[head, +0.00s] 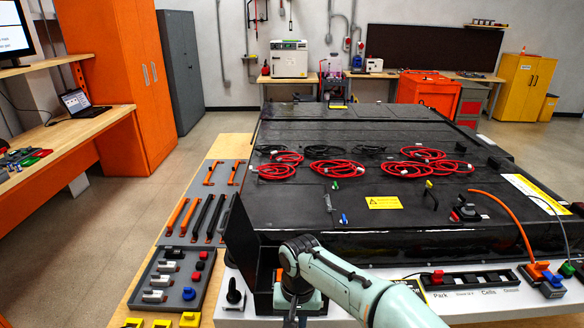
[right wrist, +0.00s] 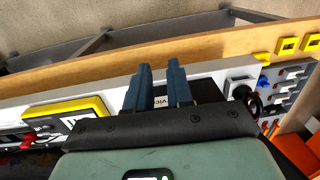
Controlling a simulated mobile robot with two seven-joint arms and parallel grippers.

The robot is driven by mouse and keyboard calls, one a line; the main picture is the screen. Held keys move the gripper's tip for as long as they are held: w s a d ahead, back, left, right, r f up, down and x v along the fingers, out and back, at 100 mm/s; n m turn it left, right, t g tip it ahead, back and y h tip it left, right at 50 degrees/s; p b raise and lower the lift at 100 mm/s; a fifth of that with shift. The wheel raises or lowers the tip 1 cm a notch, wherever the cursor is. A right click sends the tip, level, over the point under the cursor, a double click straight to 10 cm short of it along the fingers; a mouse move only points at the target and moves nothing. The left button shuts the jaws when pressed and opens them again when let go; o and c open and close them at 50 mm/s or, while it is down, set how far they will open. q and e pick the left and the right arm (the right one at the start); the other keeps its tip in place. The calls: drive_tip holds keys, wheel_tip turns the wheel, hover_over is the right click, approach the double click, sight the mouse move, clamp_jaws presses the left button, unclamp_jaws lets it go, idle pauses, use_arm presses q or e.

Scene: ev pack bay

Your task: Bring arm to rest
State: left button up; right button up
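My right arm (head: 345,280) reaches in from the lower right of the head view and bends down at the front edge of the black battery pack. Its gripper (head: 293,318) points down beside a black open bin, partly hidden by my wrist. In the right wrist view the two blue fingers of the right gripper (right wrist: 162,85) stand a little apart, with nothing seen held between them. A white label on a dark surface shows behind the gap. My left gripper is in neither view.
The black pack (head: 385,235) with red cables (head: 325,168) fills the middle. A tool board (head: 208,205) and a grey tray (head: 170,285) lie left of my gripper. A label rail (head: 470,282) with orange and blue connectors is on the right. Floor at left is clear.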

drive_tip(key=s+d+f+g+y, duration=0.1)
drive_tip(key=d+f, duration=0.2)
drive_tip(key=f, duration=0.9)
drive_tip(key=s+d+f+y, duration=0.1)
drive_tip(key=d+f, duration=0.2)
drive_tip(key=f, duration=0.9)
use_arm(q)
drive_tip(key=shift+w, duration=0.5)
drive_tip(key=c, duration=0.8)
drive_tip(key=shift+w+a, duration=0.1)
use_arm(e)
drive_tip(key=s+d+f+m, duration=0.2)
drive_tip(key=s+f, duration=0.4)
drive_tip(key=s, duration=0.3)
drive_tip(key=s+d+f+m+t+y, duration=0.1)
drive_tip(key=s+d+f+m, duration=0.1)
drive_tip(key=s+f, duration=0.5)
drive_tip(key=shift+s+d+f, duration=0.25)
drive_tip(key=shift+s+d, duration=0.6)
drive_tip(key=shift+s, duration=0.3)
